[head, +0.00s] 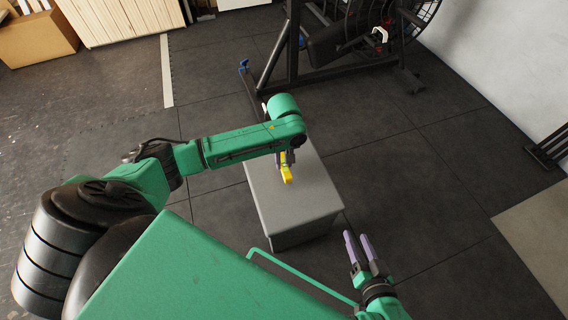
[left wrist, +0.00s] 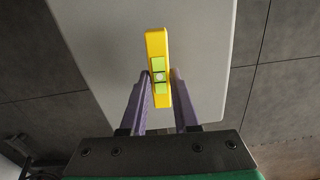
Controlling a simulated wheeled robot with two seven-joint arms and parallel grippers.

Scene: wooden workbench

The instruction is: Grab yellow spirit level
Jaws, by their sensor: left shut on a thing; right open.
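The yellow spirit level (head: 287,175) is over the grey box top in the head view, just below the end of my left arm. In the left wrist view the level (left wrist: 155,45) shows its yellow body with green vials, between the two purple fingers. My left gripper (left wrist: 159,88) is shut on it; in the head view this gripper (head: 286,158) is partly hidden by the arm. Whether the level touches the box top is hard to tell. My right gripper (head: 358,246) is open and empty, to the right of the box near the bottom of the head view.
The grey box (head: 315,205) stands on a dark tiled floor (head: 410,170) with free room to its right. A black exercise machine (head: 340,40) stands behind it. A cardboard box (head: 38,40) is at the far left, and a white wall (head: 500,70) is at the right.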

